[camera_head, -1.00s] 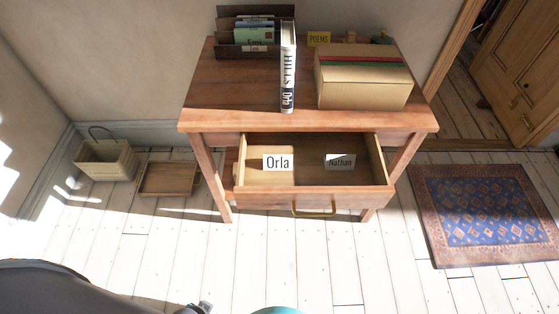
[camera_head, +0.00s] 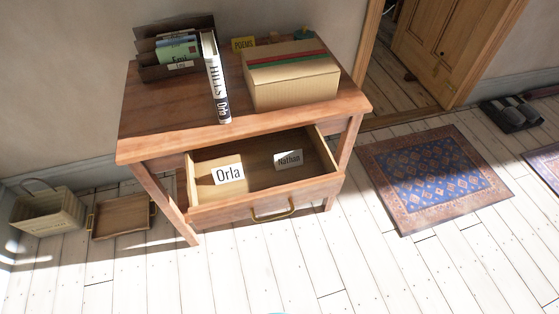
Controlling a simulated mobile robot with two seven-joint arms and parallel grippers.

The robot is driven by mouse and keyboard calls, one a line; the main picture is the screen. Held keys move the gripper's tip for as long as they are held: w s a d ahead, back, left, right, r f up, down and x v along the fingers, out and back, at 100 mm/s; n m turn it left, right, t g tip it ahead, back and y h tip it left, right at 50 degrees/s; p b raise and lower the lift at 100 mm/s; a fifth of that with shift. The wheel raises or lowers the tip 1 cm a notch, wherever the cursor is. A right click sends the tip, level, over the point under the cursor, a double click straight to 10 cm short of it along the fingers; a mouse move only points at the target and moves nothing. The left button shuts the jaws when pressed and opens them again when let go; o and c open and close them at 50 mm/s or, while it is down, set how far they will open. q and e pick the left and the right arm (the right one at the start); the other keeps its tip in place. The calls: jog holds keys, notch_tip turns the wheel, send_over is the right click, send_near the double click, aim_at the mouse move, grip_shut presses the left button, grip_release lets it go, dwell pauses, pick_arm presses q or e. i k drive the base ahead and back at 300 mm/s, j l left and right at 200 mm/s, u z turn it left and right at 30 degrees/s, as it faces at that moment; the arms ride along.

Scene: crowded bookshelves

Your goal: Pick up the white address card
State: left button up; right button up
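Two white cards lie in the open drawer (camera_head: 225,213) of a wooden desk. The left card (camera_head: 228,174) reads "Orla" and is in bright light. The right card (camera_head: 289,160) reads "Nathan" and lies in shadow, so it looks greyer. The two cards are apart, with bare drawer floor between them. Neither gripper is in view.
On the desk (camera_head: 160,146) are a cardboard box (camera_head: 295,90) with a red and green band, an upright white book (camera_head: 216,85) and a dark file holder (camera_head: 150,68). A basket (camera_head: 48,212) and wooden tray (camera_head: 121,216) sit at left. Floor in front is clear.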

aim_at(292, 159)
jog(key=i+l+u, duration=0.2)
jog(key=l, duration=0.2)
jog(key=i+l+u, duration=0.2)
jog(key=l, duration=0.25)
jog(key=l+u, duration=0.15)
jog(key=l, duration=0.3)
